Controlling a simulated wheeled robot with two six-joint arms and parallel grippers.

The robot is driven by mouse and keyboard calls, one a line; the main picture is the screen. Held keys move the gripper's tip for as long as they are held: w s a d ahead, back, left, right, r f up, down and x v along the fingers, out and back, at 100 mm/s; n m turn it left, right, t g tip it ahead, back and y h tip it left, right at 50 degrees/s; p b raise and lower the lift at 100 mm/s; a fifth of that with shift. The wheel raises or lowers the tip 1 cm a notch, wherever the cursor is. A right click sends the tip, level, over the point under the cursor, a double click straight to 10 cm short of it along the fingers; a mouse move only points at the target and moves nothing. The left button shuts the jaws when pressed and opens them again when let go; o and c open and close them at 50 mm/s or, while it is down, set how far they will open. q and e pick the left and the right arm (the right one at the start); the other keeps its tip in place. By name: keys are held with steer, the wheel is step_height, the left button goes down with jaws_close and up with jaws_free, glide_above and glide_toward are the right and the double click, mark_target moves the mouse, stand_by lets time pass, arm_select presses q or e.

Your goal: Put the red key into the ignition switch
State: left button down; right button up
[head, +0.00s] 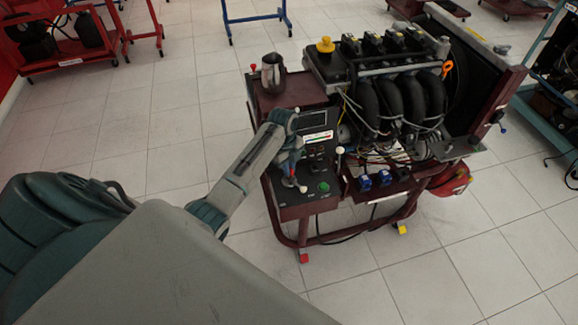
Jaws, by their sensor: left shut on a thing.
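My left gripper (294,168) reaches over the control panel (322,150) of the engine trainer, pointing down at the panel's left part. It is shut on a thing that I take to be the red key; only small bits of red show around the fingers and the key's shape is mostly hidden. The ignition switch cannot be made out; the gripper and arm cover part of the panel. I cannot tell whether the key touches the panel. My right gripper is not in view.
A metal pitcher (273,74) stands on the trainer's top left, near a small red-topped knob (253,68). White-balled levers (340,150) and a green button (324,187) are near the gripper. The engine (392,90) is at right. Tiled floor (450,265) is clear in front.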

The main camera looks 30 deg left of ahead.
arm_select(q)
steer(key=shift+f, duration=0.25)
steer(key=c, duration=1.1)
jaws_free()
steer(key=shift+o, duration=0.2)
steer(key=shift+r+p, duration=1.55)
steer(key=shift+p, duration=0.3)
steer(key=shift+r+p, duration=2.45)
steer(key=shift+p, duration=0.05)
